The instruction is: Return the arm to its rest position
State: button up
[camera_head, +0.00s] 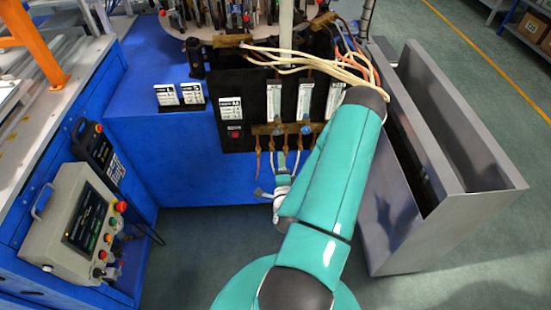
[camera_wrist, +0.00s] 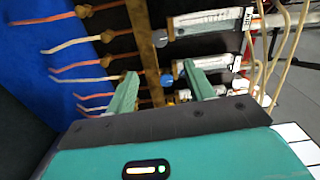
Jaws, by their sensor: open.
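My teal arm (camera_head: 335,175) reaches forward from the bottom middle in the head view and bends back down at its far end. My gripper (camera_head: 282,172) is low in front of the blue machine (camera_head: 180,145), partly hidden by the arm. In the wrist view my gripper (camera_wrist: 160,72) is open, with its two teal fingers apart. A brass bar (camera_wrist: 143,45) runs behind the fingers, and a blue knob (camera_wrist: 168,79) shows between them. I see nothing held. Whether the fingers touch the bar or knob I cannot tell.
Copper tubes (camera_wrist: 75,65) stick out left of the bar. Flow meters (camera_head: 304,100) and pale hoses (camera_head: 320,62) are close above the gripper. A grey open-topped metal box (camera_head: 440,215) stands right of the arm. A control panel (camera_head: 85,225) is at left.

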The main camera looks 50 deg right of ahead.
dwell(0.3)
jog(key=w+a+r+n+y, duration=0.4)
jog(key=w+r+n+y, duration=0.35)
jog(key=w+n, duration=0.4)
jog(key=w+a+r+n+g+y, duration=0.1)
jog(key=w+a+r+n, duration=0.15)
jog(key=a+r, duration=0.25)
jog(key=w+a+r+n+y, duration=0.1)
jog(key=w+a+r+n, duration=0.15)
jog(key=a+r, duration=0.2)
jog(key=s+a+r+n+g+y, duration=0.1)
jog(key=s+a+r+n+g, duration=0.15)
jog(key=a+r, duration=0.4)
jog(key=s+a+r+n+g+y, duration=0.1)
jog(key=s+a+r+n, duration=0.25)
jog(key=a+r, duration=0.3)
jog(key=s+a+r+n+g+y, duration=0.1)
jog(key=s+a+r+n, duration=0.3)
jog(key=s+a, duration=0.6)
jog(key=s+r+y, duration=0.1)
jog(key=s, duration=0.2)
jog(key=shift+s+a+r+g, duration=0.15)
jog(key=shift+s+r+g, duration=0.05)
jog(key=shift+s+g, duration=0.2)
jog(key=shift+n, duration=0.25)
